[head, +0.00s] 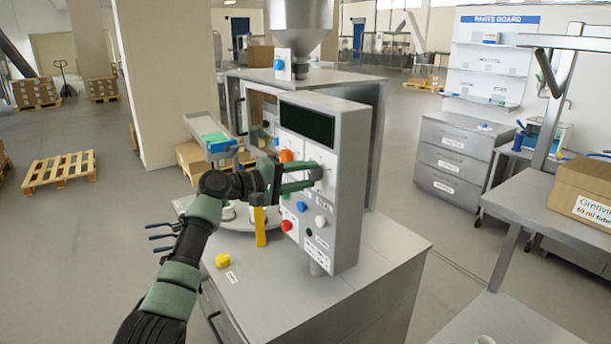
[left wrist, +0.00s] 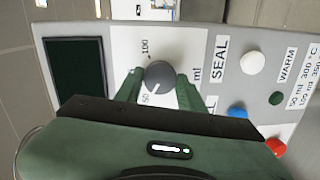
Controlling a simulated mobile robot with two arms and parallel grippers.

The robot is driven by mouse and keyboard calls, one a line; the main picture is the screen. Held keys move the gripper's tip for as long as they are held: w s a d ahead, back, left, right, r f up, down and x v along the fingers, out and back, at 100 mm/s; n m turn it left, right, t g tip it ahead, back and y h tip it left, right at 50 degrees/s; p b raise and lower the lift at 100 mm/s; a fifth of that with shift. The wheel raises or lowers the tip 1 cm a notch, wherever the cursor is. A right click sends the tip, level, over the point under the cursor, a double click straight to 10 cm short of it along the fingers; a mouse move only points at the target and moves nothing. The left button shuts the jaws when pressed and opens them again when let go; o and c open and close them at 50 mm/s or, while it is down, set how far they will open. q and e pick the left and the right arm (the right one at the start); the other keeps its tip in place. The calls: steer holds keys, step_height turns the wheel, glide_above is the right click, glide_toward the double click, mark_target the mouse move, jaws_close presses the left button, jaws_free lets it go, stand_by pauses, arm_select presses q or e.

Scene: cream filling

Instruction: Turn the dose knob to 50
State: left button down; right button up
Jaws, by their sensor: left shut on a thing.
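The dose knob (left wrist: 160,77) is a round dark grey dial on the upright grey control panel (head: 347,190). In the left wrist view it sits beside a scale marked 50, 100 and ml. Its light pointer line lies toward the 50 side; the exact reading is hard to tell. My left gripper (left wrist: 158,88) is shut on the knob, one green finger on each side. In the head view my left gripper (head: 305,176) reaches the panel from the left, and its fingers hide most of the knob. My right gripper is not in view.
The panel has a dark display (head: 307,123), a blue button (head: 302,206), a white button (head: 320,221) and a red button (head: 286,225). A yellow post (head: 260,227) stands close to my left arm. A yellow knob (head: 222,260) is on the bench top (head: 300,295).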

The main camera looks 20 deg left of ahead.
arm_select(q)
steer(key=c, duration=0.9)
jaws_free()
steer(key=shift+o, duration=0.2)
steer(key=b+v, duration=0.3)
steer(key=v, duration=0.4)
steer(key=shift+s+a, duration=0.3)
